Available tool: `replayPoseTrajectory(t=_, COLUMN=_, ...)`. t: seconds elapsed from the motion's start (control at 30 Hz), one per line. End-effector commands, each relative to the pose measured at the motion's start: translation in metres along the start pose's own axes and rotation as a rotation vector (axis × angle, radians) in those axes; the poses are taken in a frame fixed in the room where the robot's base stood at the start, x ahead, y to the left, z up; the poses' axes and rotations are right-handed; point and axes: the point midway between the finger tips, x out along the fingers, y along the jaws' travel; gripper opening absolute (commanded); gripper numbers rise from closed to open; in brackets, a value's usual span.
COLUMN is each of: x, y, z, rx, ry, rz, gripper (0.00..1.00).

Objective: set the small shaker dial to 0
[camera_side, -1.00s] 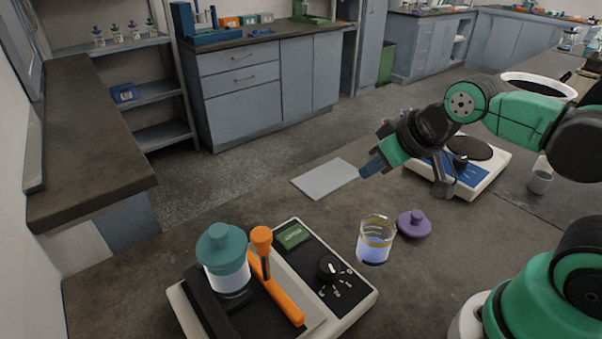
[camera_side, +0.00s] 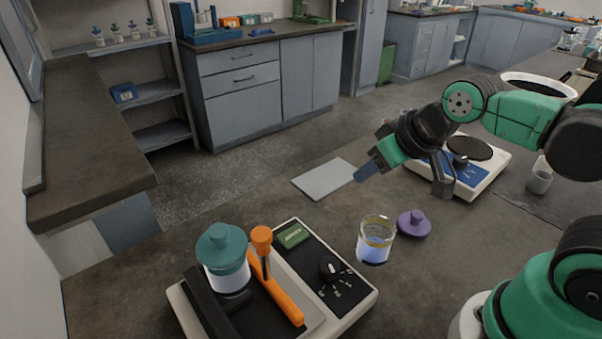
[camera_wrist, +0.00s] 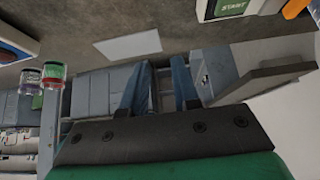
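The shaker (camera_side: 355,301) stands on the near bench, with a black front panel. Its small black dial (camera_side: 330,268) sits on that panel, with pale marks around it; the setting is too small to read. A green display (camera_side: 292,236) is above the dial, and it also shows at the top of the wrist view (camera_wrist: 229,7). My gripper (camera_side: 364,172) is in the air, above and to the right of the dial and well apart from it. In the wrist view its two blue fingers (camera_wrist: 158,92) stand apart with nothing between them.
A teal-lidded jar (camera_side: 225,280) and an orange lever (camera_side: 275,288) stand on the shaker, left of the dial. A glass beaker (camera_side: 375,240) and a purple lid (camera_side: 414,223) are close on the right. A pale plate (camera_side: 324,180) lies behind. A hot plate (camera_side: 490,177) is at right.

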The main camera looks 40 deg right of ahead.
Motion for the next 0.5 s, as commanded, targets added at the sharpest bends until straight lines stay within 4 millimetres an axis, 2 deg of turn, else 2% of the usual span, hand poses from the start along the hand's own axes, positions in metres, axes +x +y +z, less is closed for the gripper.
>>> replayPoseTrajectory(t=0.03, x=0.001, y=-0.006, z=0.000, rx=0.008, ry=-0.027, rz=-0.013, gripper=0.43)
replayPoseTrajectory(t=0.13, x=0.005, y=-0.028, z=0.005, rx=0.050, ry=-0.139, rz=-0.043, gripper=0.70)
replayPoseTrajectory(t=0.3, x=0.009, y=-0.073, z=0.022, rx=0.137, ry=-0.397, rz=-0.031, gripper=0.70)
replayPoseTrajectory(t=0.4, x=0.009, y=-0.092, z=0.034, rx=0.172, ry=-0.511, rz=0.013, gripper=0.70)
replayPoseTrajectory(t=0.5, x=0.009, y=-0.103, z=0.041, rx=0.192, ry=-0.577, rz=0.053, gripper=0.70)
